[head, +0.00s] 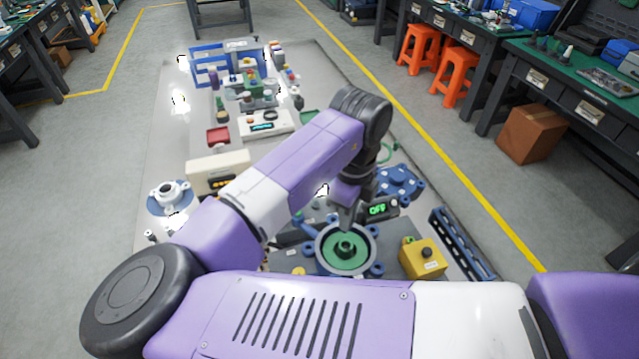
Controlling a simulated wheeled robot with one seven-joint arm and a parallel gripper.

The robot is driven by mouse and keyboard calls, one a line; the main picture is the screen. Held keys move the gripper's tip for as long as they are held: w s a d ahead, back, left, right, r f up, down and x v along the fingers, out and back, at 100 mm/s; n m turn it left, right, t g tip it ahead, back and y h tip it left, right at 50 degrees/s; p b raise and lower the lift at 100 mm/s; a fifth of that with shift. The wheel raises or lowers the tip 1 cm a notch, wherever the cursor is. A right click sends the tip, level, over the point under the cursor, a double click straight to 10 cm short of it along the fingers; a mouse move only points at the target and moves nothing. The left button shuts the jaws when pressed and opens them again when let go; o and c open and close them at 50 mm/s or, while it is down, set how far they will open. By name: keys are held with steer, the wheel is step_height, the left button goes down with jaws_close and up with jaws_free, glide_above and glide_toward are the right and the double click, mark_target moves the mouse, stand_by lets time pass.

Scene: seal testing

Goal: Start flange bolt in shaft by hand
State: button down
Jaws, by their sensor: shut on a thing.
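A round housing with a grey rim (322,262) and a green inside stands on the bench close to my base. A dark green hub, likely the shaft (345,249), rises in its middle. My gripper (346,222) points down just above the back part of this housing, close to the hub. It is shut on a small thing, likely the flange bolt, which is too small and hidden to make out. I cannot tell whether the thing touches the shaft. My own arm hides part of the bench.
A blue flanged part (400,181) lies behind. A white flanged fitting (170,194) and cream meter (218,172) are left.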

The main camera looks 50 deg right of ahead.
steer(key=shift+s+d+r+m, duration=0.15)
steer(key=shift+s+m, duration=0.1)
steer(key=shift+m, duration=0.75)
step_height(320, 180, down, 4)
steer(key=b, duration=0.3)
steer(key=n, duration=0.2)
steer(key=shift+d+n+p, duration=0.1)
steer(key=shift+n+p, duration=0.3)
steer(key=n+p, duration=0.2)
steer(key=n, duration=0.2)
steer(key=shift+d+r, duration=0.1)
steer(key=n+p, duration=0.1)
steer(key=n, duration=0.1)
steer(key=n+p, duration=0.1)
steer(key=n, duration=0.2)
steer(key=shift+w+f, duration=0.1)
steer(key=shift+f, duration=0.1)
steer(key=shift+f, duration=0.25)
steer(key=shift+f+b, duration=0.7)
steer(key=shift+f+b, duration=0.65)
steer(key=shift+f, duration=0.35)
